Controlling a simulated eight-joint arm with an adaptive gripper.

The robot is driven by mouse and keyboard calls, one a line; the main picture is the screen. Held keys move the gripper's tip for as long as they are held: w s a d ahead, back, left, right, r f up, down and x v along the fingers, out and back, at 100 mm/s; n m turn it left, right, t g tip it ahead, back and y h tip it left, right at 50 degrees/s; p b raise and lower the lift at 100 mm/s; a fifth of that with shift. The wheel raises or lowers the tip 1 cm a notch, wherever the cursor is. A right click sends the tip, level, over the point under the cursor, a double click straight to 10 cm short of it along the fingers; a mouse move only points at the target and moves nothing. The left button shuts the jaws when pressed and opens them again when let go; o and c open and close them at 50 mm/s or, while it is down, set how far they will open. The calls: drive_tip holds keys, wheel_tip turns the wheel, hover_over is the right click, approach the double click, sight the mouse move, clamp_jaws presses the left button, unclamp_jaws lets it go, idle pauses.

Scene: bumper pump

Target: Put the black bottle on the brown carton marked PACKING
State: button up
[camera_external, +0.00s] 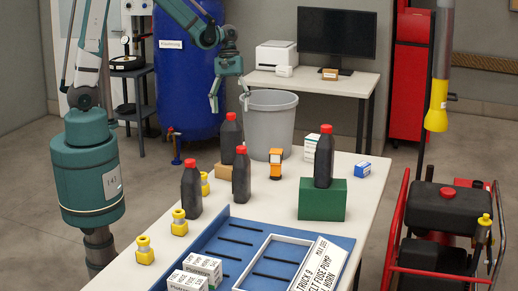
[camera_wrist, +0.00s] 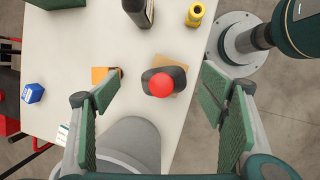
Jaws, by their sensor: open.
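Several black bottles with red caps show in the external view. One black bottle (camera_external: 231,140) stands upright at the table's far end, apparently on a brown carton (camera_external: 222,172). In the wrist view this bottle (camera_wrist: 160,84) is seen from above, with the carton (camera_wrist: 182,77) showing beside and under it. No PACKING mark is readable. My gripper (camera_external: 229,102) is open and empty above this bottle. The wrist view shows its fingers (camera_wrist: 160,94) spread to either side of the cap, not touching. Other bottles stand on the table (camera_external: 191,190) (camera_external: 241,176) and on a green block (camera_external: 324,160).
An orange device (camera_external: 276,163), a white box (camera_external: 310,148) and a blue box (camera_external: 363,170) stand nearby. A blue tray (camera_external: 215,248) lies in front. A grey bin (camera_external: 269,120) stands behind the table.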

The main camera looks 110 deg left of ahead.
drive_tip(key=d+r+m+t+y, duration=0.1)
drive_tip(key=d+r+m, duration=0.4)
drive_tip(key=d, duration=0.4)
drive_tip(key=d+r+m+t+y, duration=0.15)
drive_tip(key=d+r+m, duration=0.3)
drive_tip(key=d, duration=0.55)
drive_tip(key=s+d+r+m+t, duration=0.1)
drive_tip(key=s+d+r+m, duration=0.1)
drive_tip(key=d+m, duration=0.3)
drive_tip(key=s+d+r+m+t, duration=0.2)
drive_tip(key=s+d+m, duration=0.3)
drive_tip(key=d, duration=0.5)
drive_tip(key=shift+r+m+y, duration=0.45)
drive_tip(key=shift+r, duration=0.4)
drive_tip(key=shift+s, duration=0.1)
drive_tip(key=c, duration=0.8)
